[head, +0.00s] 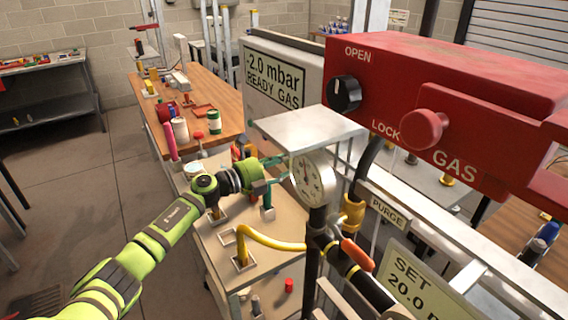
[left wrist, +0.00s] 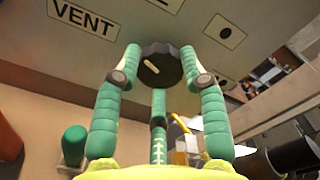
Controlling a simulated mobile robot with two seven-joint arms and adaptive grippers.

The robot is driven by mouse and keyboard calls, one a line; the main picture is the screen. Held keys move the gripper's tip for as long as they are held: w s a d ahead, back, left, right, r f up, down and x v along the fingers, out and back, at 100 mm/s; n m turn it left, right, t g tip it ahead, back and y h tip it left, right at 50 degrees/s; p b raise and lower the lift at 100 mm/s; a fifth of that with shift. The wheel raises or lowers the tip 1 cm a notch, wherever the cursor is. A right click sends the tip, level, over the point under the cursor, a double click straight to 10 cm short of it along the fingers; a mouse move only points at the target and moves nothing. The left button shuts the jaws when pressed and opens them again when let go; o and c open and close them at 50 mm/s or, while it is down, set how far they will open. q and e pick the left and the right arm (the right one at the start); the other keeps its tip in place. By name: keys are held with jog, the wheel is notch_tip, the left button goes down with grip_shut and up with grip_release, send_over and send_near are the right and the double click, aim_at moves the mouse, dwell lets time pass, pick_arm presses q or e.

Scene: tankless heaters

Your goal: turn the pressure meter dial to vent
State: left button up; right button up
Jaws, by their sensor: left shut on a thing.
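The dial is a round black knob (left wrist: 168,72) with a short pale mark left of its centre. It sits on a beige-grey panel in the left wrist view. A VENT label (left wrist: 84,16) is at the upper left of it. My left gripper (left wrist: 159,58) has green fingers shut on the knob's left and right sides, with a third finger below. In the head view my left gripper (head: 278,161) reaches beside the round white gauge (head: 308,180), under a flat metal plate (head: 306,128). The knob cannot be made out in the head view. My right gripper is not in view.
A red GAS box (head: 440,110) with its own black knob (head: 344,94) juts out at the right. Pipes and a red-handled valve (head: 356,254) stand below the gauge. A yellow hose (head: 270,240) crosses the bench (head: 215,250). Open floor lies at the left.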

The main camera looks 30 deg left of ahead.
pick_arm(q)
jog(key=o, duration=1.1)
jog(key=shift+r, duration=0.15)
jog(key=shift+o, duration=0.2)
jog(key=v, duration=1.2)
jog(key=shift+a, duration=0.1)
